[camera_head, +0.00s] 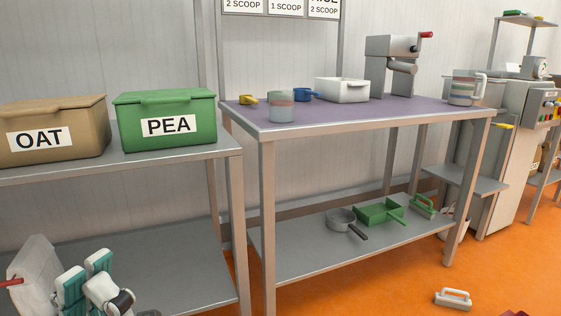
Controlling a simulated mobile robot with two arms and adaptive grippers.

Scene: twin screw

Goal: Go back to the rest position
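My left gripper (86,280) shows at the lower left, white with teal parts, in front of the left shelf unit. It is apart from the bins and the work table. My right gripper is not in view.
An OAT bin (85,143) and a green PEA bin (195,105) stand on the left shelf unit (120,168). The work table (340,115) carries a jar (281,108), a white tray (342,91) and a pitcher (463,91). A white-handled object (453,299) lies on the orange floor.

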